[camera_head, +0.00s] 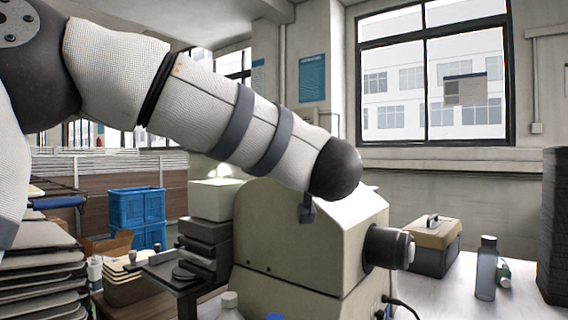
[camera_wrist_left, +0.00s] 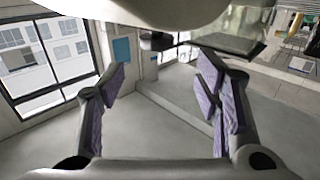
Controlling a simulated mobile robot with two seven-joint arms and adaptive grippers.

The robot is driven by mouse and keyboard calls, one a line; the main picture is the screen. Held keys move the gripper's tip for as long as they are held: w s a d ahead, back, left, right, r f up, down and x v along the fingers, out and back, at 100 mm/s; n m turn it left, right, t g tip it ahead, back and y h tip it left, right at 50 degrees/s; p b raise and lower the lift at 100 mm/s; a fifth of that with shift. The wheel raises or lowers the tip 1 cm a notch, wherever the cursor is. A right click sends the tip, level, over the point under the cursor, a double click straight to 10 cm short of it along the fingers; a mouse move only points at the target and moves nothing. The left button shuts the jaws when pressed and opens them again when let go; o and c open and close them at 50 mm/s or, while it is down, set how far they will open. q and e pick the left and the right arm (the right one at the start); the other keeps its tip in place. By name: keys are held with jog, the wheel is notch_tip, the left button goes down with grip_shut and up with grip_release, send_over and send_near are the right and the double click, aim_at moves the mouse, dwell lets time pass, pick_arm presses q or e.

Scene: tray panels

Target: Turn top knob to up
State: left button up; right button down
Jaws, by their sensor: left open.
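I cannot make out a knob that is clearly the top knob in either view. A beige machine (camera_head: 300,260) stands on the bench in the head view, with a dark cylinder (camera_head: 385,248) sticking out of its right side. My left arm crosses in front of it from the left and ends in a black rounded joint; its gripper is hidden there. In the left wrist view my left gripper (camera_wrist_left: 163,85) is open, its two purple-padded fingers wide apart with nothing between them. My right gripper is in neither view.
A tan and grey toolbox (camera_head: 432,243) and a grey bottle (camera_head: 487,268) stand right of the machine. A dark stack (camera_head: 553,230) is at the right edge. Stacked trays (camera_head: 40,275) are at left, blue crates (camera_head: 137,207) behind. White bench shows between machine and bottle.

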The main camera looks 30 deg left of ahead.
pick_arm(q)
jog(key=x, duration=0.9)
jog(key=shift+w+d, duration=0.15)
jog(key=shift+w, duration=0.05)
jog(key=shift+c, duration=0.4)
jog(key=c, duration=1.1)
